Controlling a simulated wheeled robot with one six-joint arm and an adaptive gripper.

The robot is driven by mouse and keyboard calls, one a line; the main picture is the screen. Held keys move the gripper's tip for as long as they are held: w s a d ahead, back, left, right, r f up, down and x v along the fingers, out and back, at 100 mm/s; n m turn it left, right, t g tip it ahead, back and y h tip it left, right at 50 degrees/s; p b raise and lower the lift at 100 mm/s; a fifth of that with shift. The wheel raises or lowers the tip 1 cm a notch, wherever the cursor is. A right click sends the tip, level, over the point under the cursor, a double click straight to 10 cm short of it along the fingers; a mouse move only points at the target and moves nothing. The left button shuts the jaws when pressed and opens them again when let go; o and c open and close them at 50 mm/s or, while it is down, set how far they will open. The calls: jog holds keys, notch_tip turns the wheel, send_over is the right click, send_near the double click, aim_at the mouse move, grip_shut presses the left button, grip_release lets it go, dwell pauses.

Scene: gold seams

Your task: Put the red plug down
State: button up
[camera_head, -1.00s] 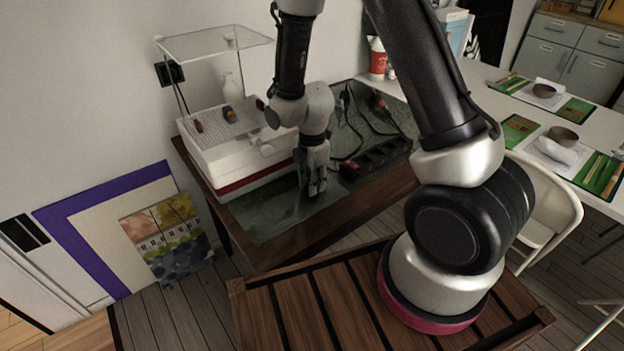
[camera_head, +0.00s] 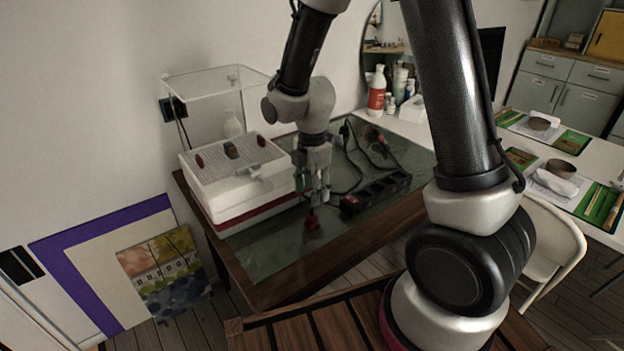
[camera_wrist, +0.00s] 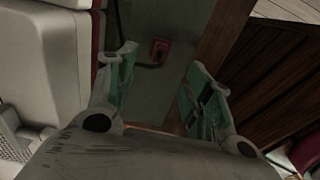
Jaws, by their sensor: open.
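The red plug (camera_head: 312,221) lies on the green mat (camera_head: 272,253) near the front of the desk. It also shows in the wrist view (camera_wrist: 160,48), with a dark cord running from it. My gripper (camera_head: 313,198) is just above the plug in the head view. In the wrist view my gripper (camera_wrist: 161,62) has its two green-padded fingers spread wide, with nothing between them. The plug appears beyond the fingertips and apart from them.
A black power strip (camera_head: 376,194) lies on the mat right of the plug, with cables behind it. A white box (camera_head: 225,185) with a clear raised lid stands to the left. The mat's front left part is clear. A white table (camera_head: 510,165) stands at the right.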

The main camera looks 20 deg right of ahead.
jog(key=s+d+r+m+t, duration=0.1)
jog(key=s+d+r+m, duration=0.25)
jog(key=r, duration=0.45)
jog(key=s+d+r+m+t, duration=0.1)
jog(key=s+d+r+m, duration=0.1)
jog(key=d+r+m, duration=0.45)
jog(key=s+d+r+m+t, duration=0.1)
jog(key=s+d+r+m, duration=0.1)
jog(key=s+r+m, duration=0.2)
jog(key=s+d+r+m+t, duration=0.1)
jog(key=s+d+r+m, duration=0.2)
jog(key=s+r+m, duration=0.2)
jog(key=s+m, duration=0.2)
jog(key=s, duration=0.2)
jog(key=shift+s+m, duration=0.3)
